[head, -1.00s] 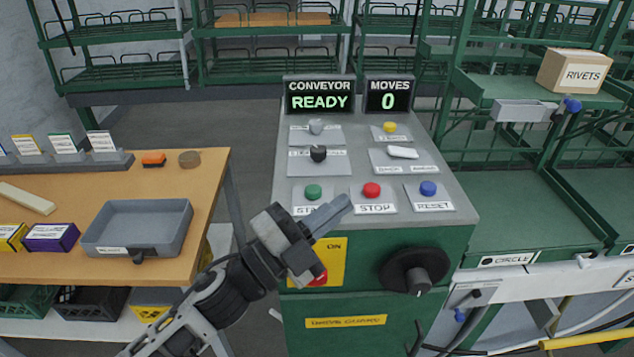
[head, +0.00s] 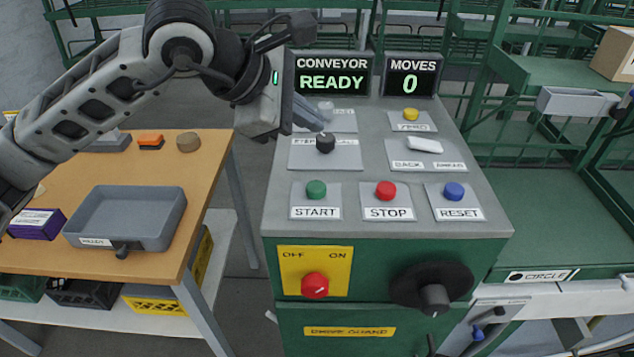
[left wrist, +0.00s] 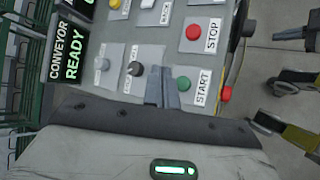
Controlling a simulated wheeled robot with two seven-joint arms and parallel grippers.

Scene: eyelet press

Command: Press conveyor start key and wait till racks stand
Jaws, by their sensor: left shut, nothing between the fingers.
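The green START key (head: 316,190) sits at the front left of the grey control panel (head: 350,235), beside the red STOP key (head: 386,190) and blue RESET key (head: 454,192). START also shows in the left wrist view (left wrist: 183,84). The conveyor display (head: 332,82) reads READY and the moves display (head: 409,84) reads 0. My left gripper (head: 318,120) is shut and empty above the panel's rear left, near the black selector knob (head: 325,143). In the wrist view its fingertips (left wrist: 162,72) lie between the knob and START. My right gripper is out of view.
A wooden table (head: 215,160) with a grey tray (head: 125,240) stands left of the panel. A red switch (head: 314,285) and a black rotary handle (head: 434,297) project from the cabinet front. Green rack shelving (head: 540,220) stands at the right and behind.

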